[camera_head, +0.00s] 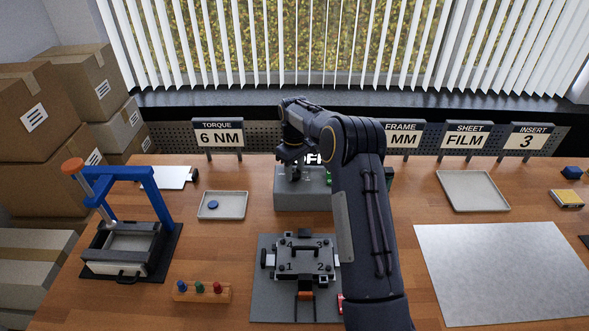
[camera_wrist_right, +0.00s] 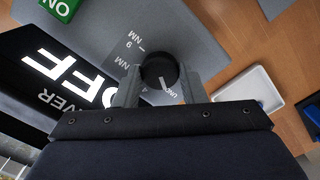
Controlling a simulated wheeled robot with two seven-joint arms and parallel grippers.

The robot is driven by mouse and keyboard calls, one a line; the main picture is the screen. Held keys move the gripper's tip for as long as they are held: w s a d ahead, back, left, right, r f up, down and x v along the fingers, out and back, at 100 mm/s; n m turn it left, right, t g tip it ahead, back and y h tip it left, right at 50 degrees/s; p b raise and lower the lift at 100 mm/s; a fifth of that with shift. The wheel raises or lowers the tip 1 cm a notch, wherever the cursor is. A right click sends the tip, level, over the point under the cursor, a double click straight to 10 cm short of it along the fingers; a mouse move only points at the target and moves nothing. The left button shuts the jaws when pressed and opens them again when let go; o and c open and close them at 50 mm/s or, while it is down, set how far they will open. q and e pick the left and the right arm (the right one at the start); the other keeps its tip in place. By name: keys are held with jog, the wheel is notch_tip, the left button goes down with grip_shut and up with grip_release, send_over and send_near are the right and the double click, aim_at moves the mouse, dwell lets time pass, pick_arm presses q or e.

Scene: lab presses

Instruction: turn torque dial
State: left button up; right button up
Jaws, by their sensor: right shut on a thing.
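The torque dial (camera_wrist_right: 158,70) is a round black knob with a white pointer line on a grey driver box (camera_head: 303,203). My right gripper (camera_head: 291,168) reaches down over the box; in the wrist view its two grey fingers (camera_wrist_right: 160,84) are shut on the dial's sides. The pointer aims towards the bottom of the picture, near a partly hidden label starting "UN". Marks reading "NM", one of them "6 NM", lie to the upper left of the dial. The torque sign (camera_head: 217,135) reads 6 NM. A black display (camera_wrist_right: 75,75) reads OFF. My left gripper is not in view.
A fixture plate (camera_head: 262,305) lies in front of the box. A peg block (camera_head: 202,293) is at front left. A grey sheet (camera_head: 500,270) and an empty tray (camera_head: 472,190) are at right.

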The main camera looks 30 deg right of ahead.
aim_at(294, 173)
jog(key=o, duration=1)
notch_tip(294, 173, up, 6)
jog(key=p, duration=0.3)
jog(key=shift+p, duration=0.3)
jog(key=shift+r, duration=0.95)
